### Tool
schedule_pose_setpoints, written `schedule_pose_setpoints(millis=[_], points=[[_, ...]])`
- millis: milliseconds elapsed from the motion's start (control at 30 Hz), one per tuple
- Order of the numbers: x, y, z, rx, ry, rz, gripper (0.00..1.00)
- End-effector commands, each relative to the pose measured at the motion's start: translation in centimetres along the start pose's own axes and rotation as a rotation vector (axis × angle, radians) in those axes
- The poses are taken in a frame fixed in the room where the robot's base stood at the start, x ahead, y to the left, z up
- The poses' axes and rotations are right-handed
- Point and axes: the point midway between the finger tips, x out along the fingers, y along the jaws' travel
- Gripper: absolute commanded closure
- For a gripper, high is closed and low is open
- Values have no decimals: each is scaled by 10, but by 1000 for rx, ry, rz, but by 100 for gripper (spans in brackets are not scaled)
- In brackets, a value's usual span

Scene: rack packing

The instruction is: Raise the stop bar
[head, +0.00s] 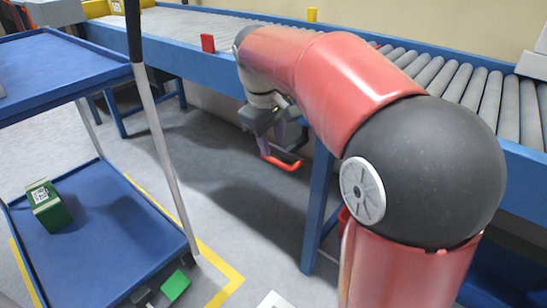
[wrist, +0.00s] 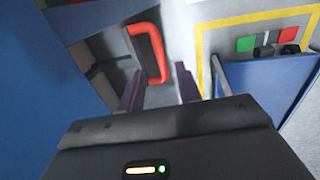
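A red-orange looped handle (head: 281,163) with a dark part beside it is below the conveyor's near side. In the wrist view the handle (wrist: 159,50) shows just beyond my fingertips. My gripper (head: 281,140) points down above it in the head view. I cannot tell whether a finger touches the handle. A small red upright plate (head: 208,43) stands at the conveyor's near edge. I cannot tell which part is the stop bar; my arm hides part of the conveyor.
The roller conveyor (head: 427,73) has a blue frame and legs. A blue shelf cart (head: 112,222) stands at left, with a green box (head: 48,205) on its lower shelf. Green (wrist: 245,43) and red (wrist: 288,35) pedals sit at its base.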

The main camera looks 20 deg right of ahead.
Motion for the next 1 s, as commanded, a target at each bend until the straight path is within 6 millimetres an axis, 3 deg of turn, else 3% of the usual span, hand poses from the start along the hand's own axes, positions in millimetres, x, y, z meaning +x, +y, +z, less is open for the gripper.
schedule_pose_setpoints(millis=[33,233,633,900,1000], points=[[13,-1,1,1,-4,-2,66],[38,0,1,2,-2,-1,66],[46,0,0,2,0,0,66],[46,0,0,2,0,0,100],[45,0,0,2,1,0,100]])
